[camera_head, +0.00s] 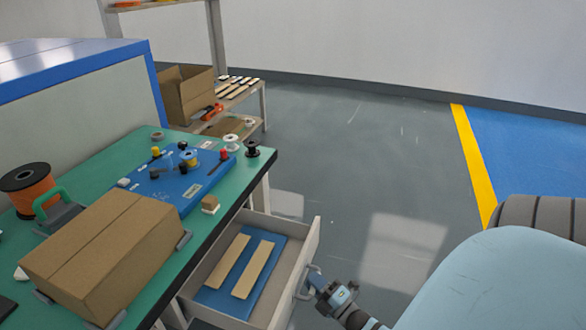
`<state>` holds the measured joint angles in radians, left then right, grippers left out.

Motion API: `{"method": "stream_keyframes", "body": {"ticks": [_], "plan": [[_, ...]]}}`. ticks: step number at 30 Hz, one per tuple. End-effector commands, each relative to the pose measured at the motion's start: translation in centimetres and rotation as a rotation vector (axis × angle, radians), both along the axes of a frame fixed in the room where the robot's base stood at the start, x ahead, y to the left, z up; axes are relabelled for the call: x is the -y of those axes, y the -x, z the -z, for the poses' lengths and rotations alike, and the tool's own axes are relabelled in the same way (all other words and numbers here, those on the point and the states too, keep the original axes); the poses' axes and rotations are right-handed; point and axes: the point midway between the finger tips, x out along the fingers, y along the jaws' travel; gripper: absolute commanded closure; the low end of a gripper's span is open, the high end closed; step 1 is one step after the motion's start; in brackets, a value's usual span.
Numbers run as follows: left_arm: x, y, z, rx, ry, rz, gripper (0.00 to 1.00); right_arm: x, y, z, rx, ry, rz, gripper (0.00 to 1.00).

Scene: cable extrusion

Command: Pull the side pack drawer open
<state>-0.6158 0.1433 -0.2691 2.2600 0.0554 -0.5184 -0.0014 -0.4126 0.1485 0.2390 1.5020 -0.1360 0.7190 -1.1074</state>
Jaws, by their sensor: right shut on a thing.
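The side pack drawer (311,244) is a light grey drawer under the green table, at the lower middle of the head view. It stands pulled out, with its inside showing. A blue mat (238,292) lies inside with two tan strips (254,270) on it. My right gripper (316,281) is at the drawer's front face, shut on the drawer handle (309,285). The fingertips are small and partly hidden against the handle. My left gripper is not in view.
The green table (221,211) holds a cardboard box (105,250), an orange spool (29,186) and a blue board (180,178) with small parts. A shelf with an open carton (186,97) stands behind. The grey floor (360,160) to the right is clear.

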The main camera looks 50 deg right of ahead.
Motion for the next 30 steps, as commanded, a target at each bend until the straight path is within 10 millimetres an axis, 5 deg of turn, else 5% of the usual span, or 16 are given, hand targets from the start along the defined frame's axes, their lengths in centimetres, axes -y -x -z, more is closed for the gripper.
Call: {"method": "stream_keyframes", "body": {"ticks": [9,23,24,27,30], "plan": [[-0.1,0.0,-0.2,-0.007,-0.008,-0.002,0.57,1.3,3.2,-0.1,0.001,-0.001,0.001,1.00],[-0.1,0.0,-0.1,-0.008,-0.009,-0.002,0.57,1.5,3.6,0.0,0.002,-0.001,0.000,1.00],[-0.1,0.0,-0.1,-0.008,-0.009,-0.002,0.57,1.5,3.6,0.0,0.002,-0.001,0.000,0.78],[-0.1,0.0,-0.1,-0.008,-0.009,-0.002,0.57,1.5,3.6,0.0,0.002,-0.001,0.000,0.57],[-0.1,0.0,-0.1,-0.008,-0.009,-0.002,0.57,1.5,3.6,0.0,0.001,-0.001,0.000,0.57]]}}
